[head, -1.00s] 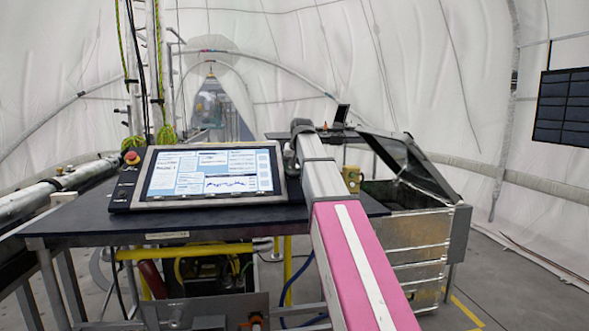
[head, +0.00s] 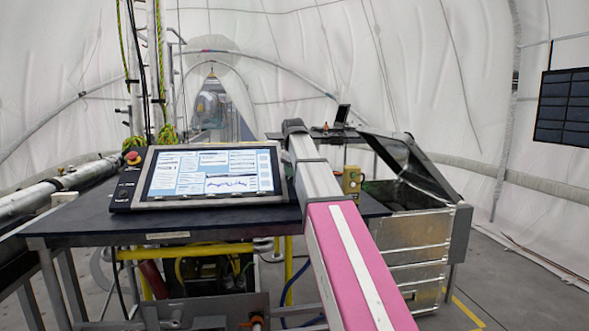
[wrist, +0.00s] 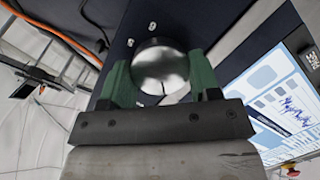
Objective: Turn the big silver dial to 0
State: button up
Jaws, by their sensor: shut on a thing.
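The big silver dial (wrist: 160,62) is round and shiny, set on a dark panel (wrist: 205,22) in the wrist view. My gripper (wrist: 162,74) has its two green fingers on either side of the dial and is shut on it. Small white marks, one looking like a 0 (wrist: 152,26), show on the panel just beyond the dial. In the head view the dial and the fingers are hidden behind my arm.
A tilted touchscreen (head: 208,174) stands on the dark table (head: 85,215), left of my arm. A red emergency button (head: 132,157) is at its upper left corner. A small yellow box (head: 351,180) and an open metal crate (head: 420,245) are to the right.

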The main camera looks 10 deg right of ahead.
jog(key=n, duration=0.3)
jog(key=n+t, duration=0.1)
jog(key=n, duration=0.3)
jog(key=shift+s+a+h, duration=0.1)
jog(key=shift+s+h, duration=0.05)
jog(key=shift+h, duration=0.25)
jog(key=n, duration=0.4)
jog(key=shift+f+t, duration=0.1)
jog(key=shift+t, duration=0.3)
jog(key=shift+n+t, duration=0.3)
jog(key=shift+n, duration=1.6)
jog(key=o, duration=0.9)
jog(key=shift+s, duration=0.1)
jog(key=v, duration=1)
jog(key=shift+s+a+r, duration=0.2)
jog(key=shift+s+r, duration=0.05)
